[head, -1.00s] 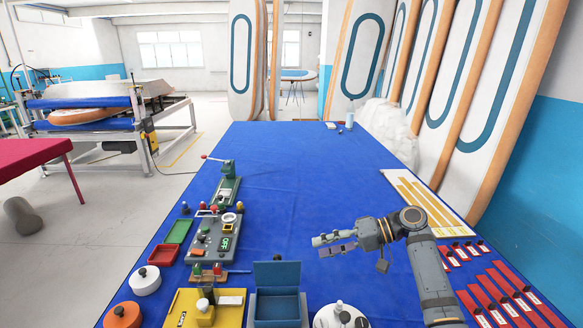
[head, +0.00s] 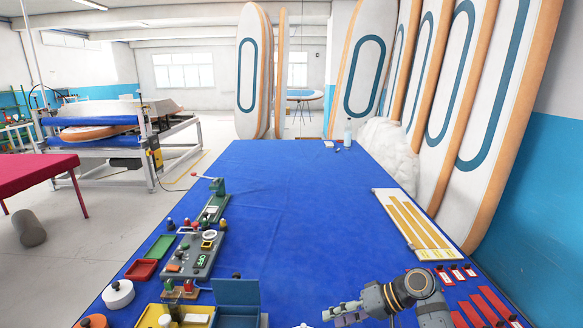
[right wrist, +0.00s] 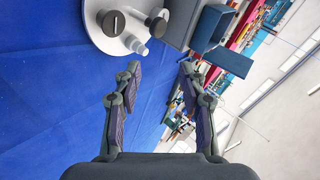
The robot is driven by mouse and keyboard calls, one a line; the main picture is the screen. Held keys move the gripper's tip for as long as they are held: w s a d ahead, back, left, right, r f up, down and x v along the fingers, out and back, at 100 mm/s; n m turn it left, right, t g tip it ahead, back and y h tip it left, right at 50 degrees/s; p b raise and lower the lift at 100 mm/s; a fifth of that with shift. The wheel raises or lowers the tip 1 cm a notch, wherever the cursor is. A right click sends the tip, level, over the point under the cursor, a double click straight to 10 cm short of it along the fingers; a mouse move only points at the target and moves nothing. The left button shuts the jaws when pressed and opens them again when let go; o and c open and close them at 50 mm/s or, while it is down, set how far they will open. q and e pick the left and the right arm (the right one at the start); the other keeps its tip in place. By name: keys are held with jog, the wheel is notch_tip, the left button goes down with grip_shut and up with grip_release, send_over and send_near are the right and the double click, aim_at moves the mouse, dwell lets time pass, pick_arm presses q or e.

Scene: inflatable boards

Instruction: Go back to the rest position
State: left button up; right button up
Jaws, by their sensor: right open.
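My right gripper (head: 342,314) is low in the head view, over the near right part of the blue table (head: 285,190). Its fingers point left. In the right wrist view the two fingers (right wrist: 158,85) are spread apart with nothing between them. A round white tray (right wrist: 115,25) with a dark-lidded piece and a small bottle on it lies beyond the fingertips in that view. My left gripper is not in view.
A blue open-lidded box (head: 237,295), a grey device (head: 196,255), a green tray (head: 161,247) and a red tray (head: 141,269) stand at the near left. A white board with yellow strips (head: 412,225) and red tags (head: 487,305) lie at the right. The table's middle is clear.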

jog(key=s+f, duration=0.1)
jog(key=f, duration=0.1)
jog(key=s+d+f+h, duration=0.1)
jog(key=s+f, duration=0.1)
jog(key=s+f+h, duration=0.1)
jog(key=s+f, duration=0.1)
jog(key=shift+d+f, duration=0.1)
jog(key=shift+d, duration=0.3)
jog(key=s+d+f+t+h, duration=0.1)
jog(key=s+d+h, duration=0.35)
jog(key=s, duration=0.45)
jog(key=s+d+f+t+h, duration=0.15)
jog(key=s+d+h, duration=0.35)
jog(key=s, duration=0.5)
jog(key=s+d+f+g+b, duration=0.1)
jog(key=s+d+f, duration=0.1)
jog(key=f, duration=1.3)
jog(key=s+d+f+g+b, duration=0.1)
jog(key=d+f, duration=0.1)
jog(key=f, duration=1.3)
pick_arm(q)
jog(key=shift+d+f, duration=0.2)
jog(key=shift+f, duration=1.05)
pick_arm(e)
jog(key=s+d+f+m+g, duration=0.1)
jog(key=s+f, duration=1.4)
jog(key=s, duration=0.2)
jog(key=shift+s+f+y, duration=0.35)
